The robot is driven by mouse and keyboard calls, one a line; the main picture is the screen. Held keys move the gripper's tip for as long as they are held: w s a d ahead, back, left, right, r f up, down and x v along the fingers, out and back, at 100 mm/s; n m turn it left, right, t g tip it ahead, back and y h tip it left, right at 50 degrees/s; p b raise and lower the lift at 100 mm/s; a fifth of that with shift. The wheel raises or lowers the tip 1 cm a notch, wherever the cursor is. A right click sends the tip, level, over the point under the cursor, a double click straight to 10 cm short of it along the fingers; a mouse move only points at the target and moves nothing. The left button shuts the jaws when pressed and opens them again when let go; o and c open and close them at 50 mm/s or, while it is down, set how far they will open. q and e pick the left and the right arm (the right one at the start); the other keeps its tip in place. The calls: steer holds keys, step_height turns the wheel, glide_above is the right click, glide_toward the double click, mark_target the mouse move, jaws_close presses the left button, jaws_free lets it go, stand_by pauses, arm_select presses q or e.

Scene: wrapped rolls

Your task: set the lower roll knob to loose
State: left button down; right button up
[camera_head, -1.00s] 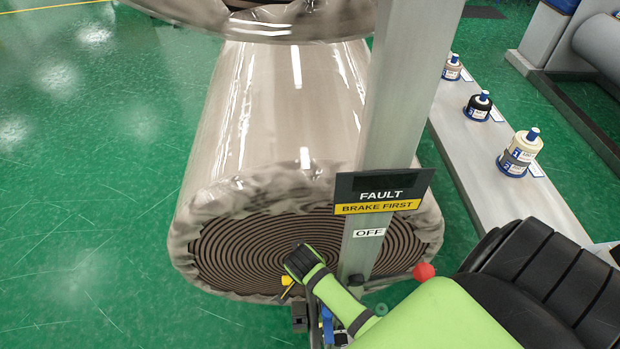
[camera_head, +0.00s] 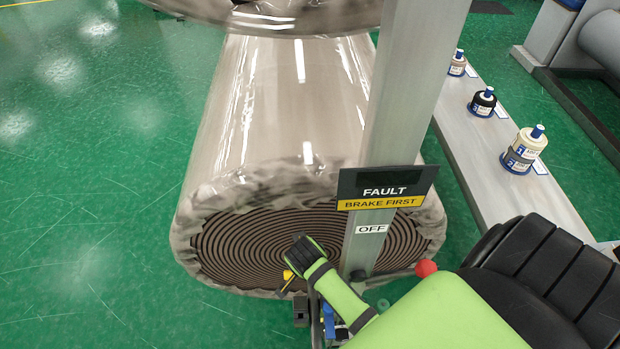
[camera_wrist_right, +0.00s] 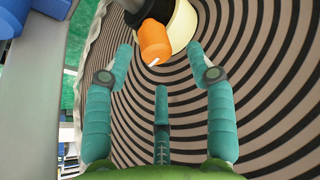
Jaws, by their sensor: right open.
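The lower wrapped roll (camera_head: 265,110) lies with its spiral end face (camera_head: 235,250) toward me, its clear wrap bunched around the rim. In the right wrist view an orange knob (camera_wrist_right: 155,41) with a white mark sits on a pale hub at the middle of the spiral. My right gripper (camera_wrist_right: 160,70) is open, its teal fingers spread in front of the spiral; the knob lies beyond the fingertips, and no contact shows. In the head view my green right arm comes in from the right and hides most of that gripper. My left gripper is out of view.
A grey post (camera_head: 405,110) stands before the roll with a sign (camera_head: 387,188) reading FAULT, BRAKE FIRST and an OFF label (camera_head: 371,229). A red-ball lever (camera_head: 426,268) sticks out right of it. Spools (camera_head: 523,150) stand on a ledge at right. Left floor is clear.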

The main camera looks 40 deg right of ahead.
steer(key=v, duration=0.9)
steer(key=shift+r, duration=0.45)
